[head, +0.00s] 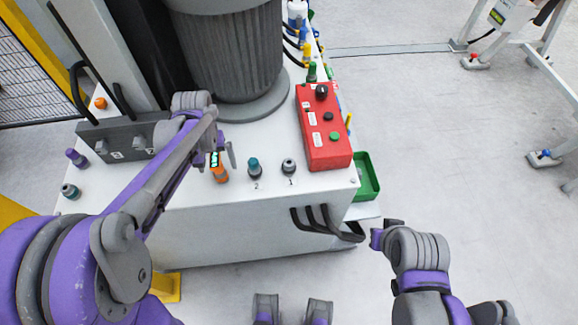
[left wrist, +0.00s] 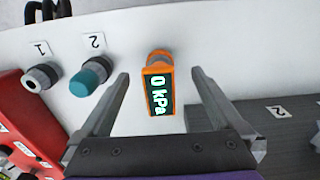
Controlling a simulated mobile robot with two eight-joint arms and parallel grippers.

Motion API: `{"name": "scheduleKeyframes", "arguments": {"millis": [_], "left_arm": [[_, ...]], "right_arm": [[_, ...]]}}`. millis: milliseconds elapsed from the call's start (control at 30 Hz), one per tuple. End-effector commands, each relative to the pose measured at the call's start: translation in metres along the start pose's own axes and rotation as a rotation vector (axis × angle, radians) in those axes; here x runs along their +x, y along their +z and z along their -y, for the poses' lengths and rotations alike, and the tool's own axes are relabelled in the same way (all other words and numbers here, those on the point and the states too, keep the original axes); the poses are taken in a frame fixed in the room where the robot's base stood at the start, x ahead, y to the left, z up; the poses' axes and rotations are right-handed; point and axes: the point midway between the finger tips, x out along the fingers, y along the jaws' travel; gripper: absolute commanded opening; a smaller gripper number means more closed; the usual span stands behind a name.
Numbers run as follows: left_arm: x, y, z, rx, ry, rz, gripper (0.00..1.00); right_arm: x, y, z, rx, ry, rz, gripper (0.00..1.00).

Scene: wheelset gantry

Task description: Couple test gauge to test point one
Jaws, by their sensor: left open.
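The test gauge (head: 219,174) is a small orange unit on the white bench top; its lit display reads 0 kPa in the left wrist view (left wrist: 158,92). My left gripper (head: 222,158) is open above it. In the left wrist view my left gripper's fingers (left wrist: 160,74) lie on either side of the gauge, with gaps showing. Test point one (head: 289,167) is a grey fitting labelled 1, right of the gauge; it also shows in the left wrist view (left wrist: 41,77). Test point two (head: 254,168), teal-topped, stands between them. My right gripper (head: 385,235) is partly visible; its jaws are unclear.
A red control box (head: 322,130) stands right of test point one. A green tray (head: 366,178) sits at the bench's right side. A grey block (head: 122,139) and a large ribbed cylinder (head: 232,55) stand behind. Black handles (head: 322,219) project from the bench front.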

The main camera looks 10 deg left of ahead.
Motion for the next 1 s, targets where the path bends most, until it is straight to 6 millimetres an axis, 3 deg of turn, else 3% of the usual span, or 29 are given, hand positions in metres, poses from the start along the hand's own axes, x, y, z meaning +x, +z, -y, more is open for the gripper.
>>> {"name": "scheduleKeyframes", "arguments": {"millis": [633,1000], "left_arm": [[-0.0002,0.0,-0.0001,0.0,0.0,0.0,0.98],[-0.0001,0.0,-0.0001,0.0,0.0,0.0,0.32]], "right_arm": [[0.0007,0.0007,0.0,0.0,0.0,0.0,0.0],[0.0007,0.0006,0.0,0.0,0.0,0.0,0.0]]}}
